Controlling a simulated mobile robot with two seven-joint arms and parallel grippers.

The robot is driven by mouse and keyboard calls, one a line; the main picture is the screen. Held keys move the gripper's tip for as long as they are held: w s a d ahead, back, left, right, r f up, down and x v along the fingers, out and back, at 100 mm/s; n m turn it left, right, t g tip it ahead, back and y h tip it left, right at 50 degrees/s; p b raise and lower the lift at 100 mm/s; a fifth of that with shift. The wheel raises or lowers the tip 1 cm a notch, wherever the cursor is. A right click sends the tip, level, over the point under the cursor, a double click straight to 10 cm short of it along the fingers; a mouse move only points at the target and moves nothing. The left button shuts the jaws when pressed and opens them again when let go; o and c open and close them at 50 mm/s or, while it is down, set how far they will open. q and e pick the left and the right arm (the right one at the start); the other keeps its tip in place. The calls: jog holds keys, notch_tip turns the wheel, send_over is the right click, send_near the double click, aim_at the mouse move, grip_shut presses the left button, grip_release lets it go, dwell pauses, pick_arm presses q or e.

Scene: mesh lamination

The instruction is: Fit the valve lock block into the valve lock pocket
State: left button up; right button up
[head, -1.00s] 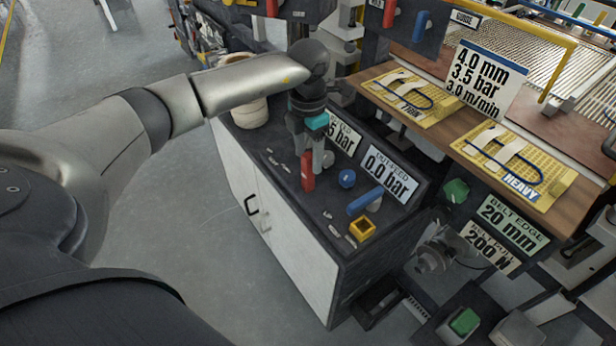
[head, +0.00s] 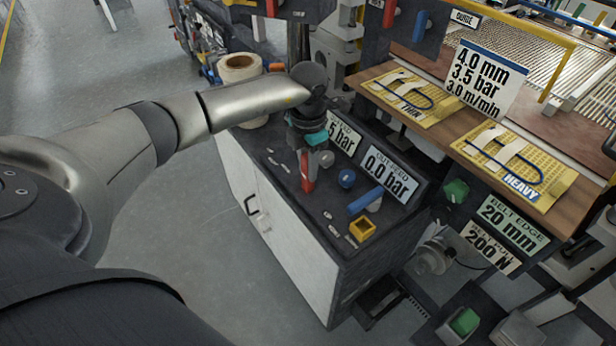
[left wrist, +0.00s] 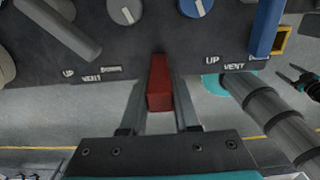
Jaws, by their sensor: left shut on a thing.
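The red block (head: 307,172) is upright between the fingers of my left gripper (head: 306,168), above the dark cabinet top. In the left wrist view, the red block (left wrist: 159,84) sits between the two shut fingers of my left gripper (left wrist: 160,115). A small yellow square frame, which looks like the pocket (head: 362,229), is on the cabinet top, right of and nearer than the block. Part of this pocket (left wrist: 283,40) shows at the upper right of the left wrist view. A dark two-pronged shape at that view's right edge may be my right gripper (left wrist: 296,76); its opening is unclear.
A blue lever (head: 364,202) stands between block and pocket, with a blue-topped knob (head: 347,178) beside it. Pressure signs (head: 385,174) line the cabinet's back. Small labels lie on its top (head: 333,231). A white roll (head: 240,68) stands behind my left arm.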

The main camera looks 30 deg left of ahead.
pick_arm(q)
grip_shut()
jog(key=shift+r, duration=0.2)
notch_tip(320, 180, up, 20)
jog(key=shift+f+p, duration=0.2)
jog(key=shift+p, duration=0.25)
